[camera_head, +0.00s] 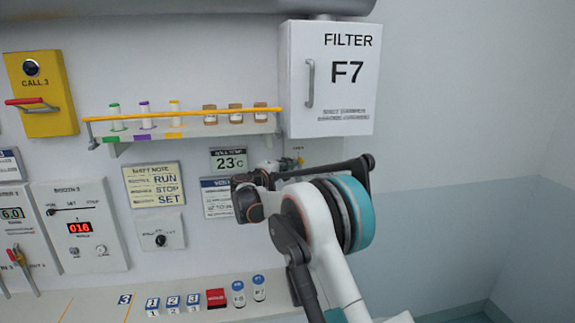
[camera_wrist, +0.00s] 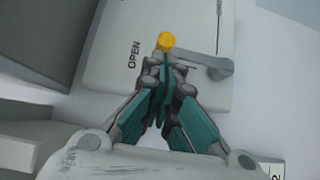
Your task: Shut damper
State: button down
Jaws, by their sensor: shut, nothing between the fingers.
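The damper plate (camera_wrist: 112,62) is pale, with the word OPEN and a second label at its upper right, partly cut off by the frame. A grey lever (camera_wrist: 208,62) crosses it, and a yellow knob (camera_wrist: 166,41) shows near the word OPEN. My gripper (camera_wrist: 164,64) is shut and empty, its fingertips just below the knob in the wrist view. I cannot tell whether they touch it. In the head view, the damper (camera_head: 298,149) is below the filter cabinet and mostly hidden behind my arm, which also hides the fingertips.
The white FILTER F7 cabinet (camera_head: 327,110) juts from the wall above. A shelf (camera_head: 190,132) with spools and jars and a yellow rail is left of it. A counter (camera_head: 90,308) with small labelled items runs below. The wall at right is bare.

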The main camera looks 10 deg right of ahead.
jog(key=shift+d+r, duration=0.1)
jog(key=shift+d+r+m, duration=0.1)
jog(key=shift+d+m, duration=0.1)
jog(key=shift+m, duration=0.1)
jog(key=shift+d+g+y, duration=0.1)
jog(key=shift+g+y, duration=0.2)
jog(key=shift+d+r+m+g+y, duration=0.35)
jog(key=shift+d+m+y, duration=0.2)
jog(key=shift+d, duration=0.2)
jog(key=d+m+g+y, duration=0.1)
jog(key=d+m+y, duration=0.1)
jog(key=d, duration=0.1)
jog(key=shift+d+r, duration=0.15)
jog(key=shift+d+f+m+g+y+b, duration=0.15)
jog(key=shift+d+f+m+y+b, duration=0.2)
jog(key=shift+d+f, duration=0.8)
jog(key=shift+d+f+m+g+y+b, duration=0.15)
jog(key=shift+d+f+y+b, duration=0.45)
jog(key=shift+d, duration=0.95)
jog(key=shift+d+f+m+g+y+b, duration=0.2)
jog(key=shift+d+f+m+b, duration=0.1)
jog(key=shift+d+f, duration=0.9)
jog(key=shift+d+r, duration=0.1)
jog(key=shift+d, duration=0.15)
